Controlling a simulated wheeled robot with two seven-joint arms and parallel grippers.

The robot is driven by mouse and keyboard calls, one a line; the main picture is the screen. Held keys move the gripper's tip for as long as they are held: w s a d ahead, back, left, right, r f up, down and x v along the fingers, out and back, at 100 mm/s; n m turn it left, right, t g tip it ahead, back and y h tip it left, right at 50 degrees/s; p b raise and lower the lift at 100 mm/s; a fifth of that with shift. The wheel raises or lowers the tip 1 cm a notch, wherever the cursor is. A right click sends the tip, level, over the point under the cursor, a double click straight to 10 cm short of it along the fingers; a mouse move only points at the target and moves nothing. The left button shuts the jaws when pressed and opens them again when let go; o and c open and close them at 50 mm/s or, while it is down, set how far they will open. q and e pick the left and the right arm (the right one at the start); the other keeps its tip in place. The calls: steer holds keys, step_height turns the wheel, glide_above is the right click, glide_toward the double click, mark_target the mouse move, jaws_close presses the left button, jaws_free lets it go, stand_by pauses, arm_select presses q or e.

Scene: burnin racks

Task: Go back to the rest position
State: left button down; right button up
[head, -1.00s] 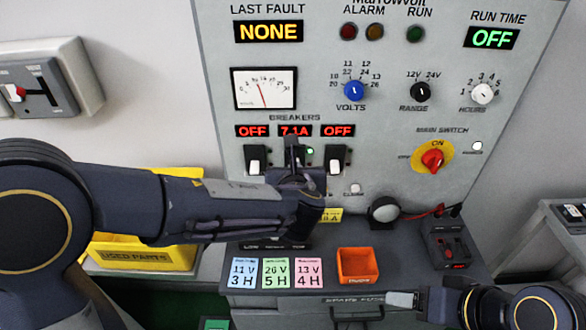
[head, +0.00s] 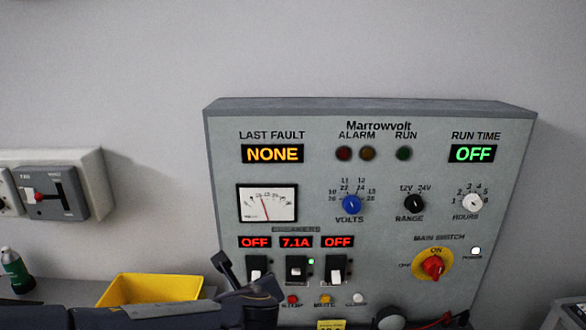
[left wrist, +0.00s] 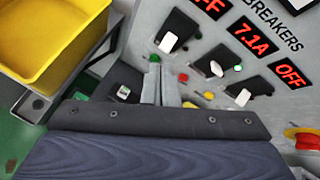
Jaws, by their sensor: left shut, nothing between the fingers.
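My left gripper (head: 222,262) is low in the head view, in front of the lower left of the grey Marrowvolt panel (head: 400,290). Its fingers are together and empty in the left wrist view (left wrist: 160,82), pointing at the panel's lower part. My left arm comes in along the bottom left edge. The gripper overlaps the area beside the left breaker (head: 257,266) in the picture; I see no clear contact. My right gripper is outside these views.
A yellow bin (head: 155,290) stands left of the panel, close to my left arm. A green bottle (head: 15,268) and a wall switch box (head: 85,185) are farther left. The red main switch (head: 433,267) is at the panel's right. The wall above is clear.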

arm_select(q)
steer(key=s+a+f+n+g, duration=0.4)
steer(key=s+a+n+g, duration=0.1)
steer(key=s+a+n, duration=0.9)
steer(key=s+d+f+n+h+b, duration=0.1)
steer(key=s+n+h, duration=0.4)
steer(key=s+n, duration=0.6)
steer(key=f+n, duration=0.1)
steer(key=n, duration=0.5)
steer(key=shift+d+h, duration=0.35)
steer(key=shift+h, duration=0.05)
steer(key=shift+b, duration=0.3)
